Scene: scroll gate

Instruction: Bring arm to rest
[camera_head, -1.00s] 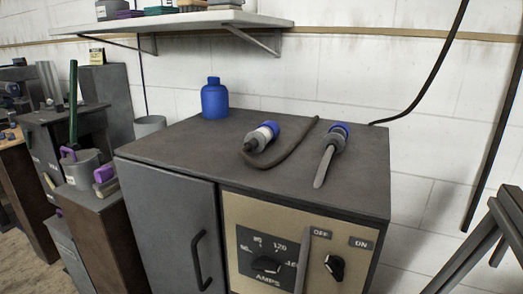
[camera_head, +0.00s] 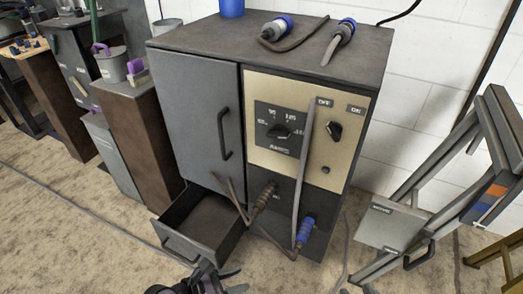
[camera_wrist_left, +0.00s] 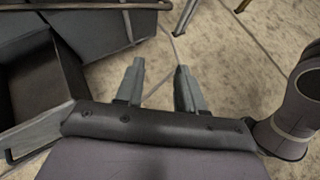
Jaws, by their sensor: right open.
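My left gripper (camera_wrist_left: 158,82) shows in the left wrist view with its two grey fingers apart and nothing between them. It is above the floor beside an open drawer (camera_wrist_left: 52,75). In the head view dark gripper parts show at the bottom edge, just in front of the drawer (camera_head: 205,242), and are mostly cut off by the frame. Which of these parts belongs to which arm is hard to tell.
A grey cabinet (camera_head: 195,110) with a dial panel stands behind the drawer. Cables and a blue connector (camera_head: 305,231) hang low on its front. A tilted metal frame (camera_head: 440,195) stands to the right. Bare floor (camera_head: 90,240) lies to the left.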

